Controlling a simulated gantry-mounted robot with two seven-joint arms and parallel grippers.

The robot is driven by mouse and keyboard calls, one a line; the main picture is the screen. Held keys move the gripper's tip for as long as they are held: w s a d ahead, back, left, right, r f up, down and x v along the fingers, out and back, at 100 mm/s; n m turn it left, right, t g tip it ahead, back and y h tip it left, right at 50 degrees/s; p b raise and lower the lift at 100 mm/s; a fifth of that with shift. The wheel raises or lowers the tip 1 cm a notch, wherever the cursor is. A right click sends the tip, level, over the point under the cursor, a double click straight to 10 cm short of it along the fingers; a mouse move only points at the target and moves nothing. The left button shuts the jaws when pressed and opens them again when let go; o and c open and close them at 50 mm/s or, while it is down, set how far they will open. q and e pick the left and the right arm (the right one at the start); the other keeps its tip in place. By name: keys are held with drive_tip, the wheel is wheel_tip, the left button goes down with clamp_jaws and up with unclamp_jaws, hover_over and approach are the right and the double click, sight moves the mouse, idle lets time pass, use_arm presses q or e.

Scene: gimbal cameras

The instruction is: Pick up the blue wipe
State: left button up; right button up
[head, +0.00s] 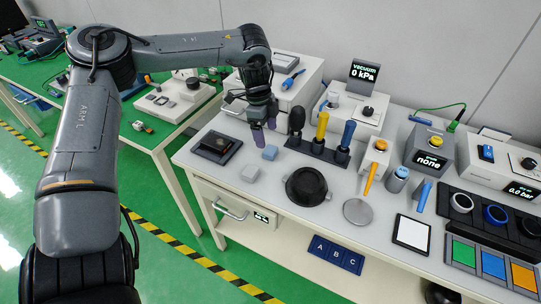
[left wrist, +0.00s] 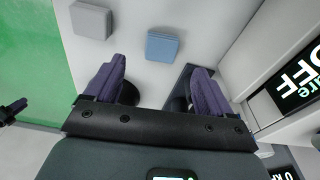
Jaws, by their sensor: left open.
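The blue wipe (head: 270,152) is a small light-blue square block lying on the white bench. It also shows in the left wrist view (left wrist: 162,47), beyond and between my fingertips. My left gripper (head: 264,130) has purple fingers pointing down, just behind the wipe and above the bench. In the left wrist view its fingers (left wrist: 160,78) are spread apart with nothing between them. The gripper does not touch the wipe. My right gripper is in no view.
A grey-white block (head: 250,173) lies front-left of the wipe. A dark holder (head: 318,152) with several upright handled tools stands close to its right. A black bowl (head: 306,186) is in front, and a dark tray (head: 216,147) is at the left bench edge.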

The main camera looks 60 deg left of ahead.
sight(270, 150)
use_arm(q)
drive_tip(key=shift+w+d+f+b, duration=0.15)
drive_tip(key=shift+f+b, duration=0.3)
drive_tip(key=shift+f, duration=0.65)
drive_tip(key=shift+w+d+f+b, duration=0.15)
drive_tip(key=shift+f+b, duration=0.35)
drive_tip(key=shift+f, duration=0.55)
drive_tip(key=shift+w+d+f+b, duration=0.15)
drive_tip(key=shift+f+b, duration=0.3)
drive_tip(key=shift+f, duration=0.65)
drive_tip(key=c, duration=1.1)
drive_tip(key=shift+r+p, duration=1.9)
drive_tip(key=shift+r, duration=3.15)
